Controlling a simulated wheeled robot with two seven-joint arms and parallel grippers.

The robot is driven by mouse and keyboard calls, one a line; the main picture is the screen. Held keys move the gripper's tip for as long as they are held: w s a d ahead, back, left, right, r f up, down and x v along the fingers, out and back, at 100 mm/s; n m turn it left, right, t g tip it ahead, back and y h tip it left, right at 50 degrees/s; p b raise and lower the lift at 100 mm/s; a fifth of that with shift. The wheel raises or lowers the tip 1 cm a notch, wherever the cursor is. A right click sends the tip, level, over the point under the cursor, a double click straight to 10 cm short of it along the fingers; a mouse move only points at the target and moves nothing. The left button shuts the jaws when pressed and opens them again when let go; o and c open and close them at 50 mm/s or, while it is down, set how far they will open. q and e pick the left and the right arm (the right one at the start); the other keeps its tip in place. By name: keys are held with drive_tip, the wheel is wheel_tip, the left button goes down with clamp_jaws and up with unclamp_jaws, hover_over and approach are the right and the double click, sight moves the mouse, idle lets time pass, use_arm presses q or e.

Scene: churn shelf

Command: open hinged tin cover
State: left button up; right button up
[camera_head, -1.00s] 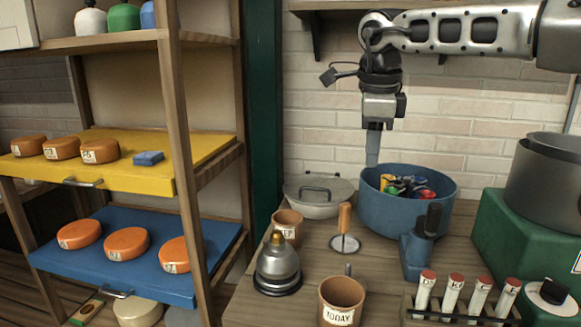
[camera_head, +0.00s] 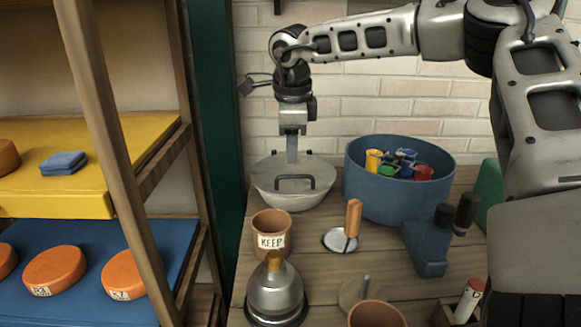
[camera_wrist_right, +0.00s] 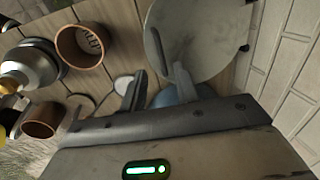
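The tin (camera_head: 290,199) is a round, pale metal vessel with a flat hinged cover (camera_head: 265,171) and a dark bar handle (camera_head: 294,183). The cover lies shut on it at the back of the wooden bench. My right gripper (camera_head: 291,158) points down at the cover's rear edge, behind the handle; I cannot tell whether it touches. My left gripper is not in view.
A blue pot (camera_head: 395,200) with coloured items stands close right of the tin. A KEEP cup (camera_head: 271,233), a metal bell-shaped vessel (camera_head: 276,290) and a wooden-handled tool (camera_head: 352,220) stand in front. A shelf post (camera_head: 110,150) rises left; a brick wall is behind.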

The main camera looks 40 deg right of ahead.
hover_over(291, 190)
wheel_tip(291, 190, down, 6)
drive_tip(key=shift+r, duration=0.1)
clamp_jaws()
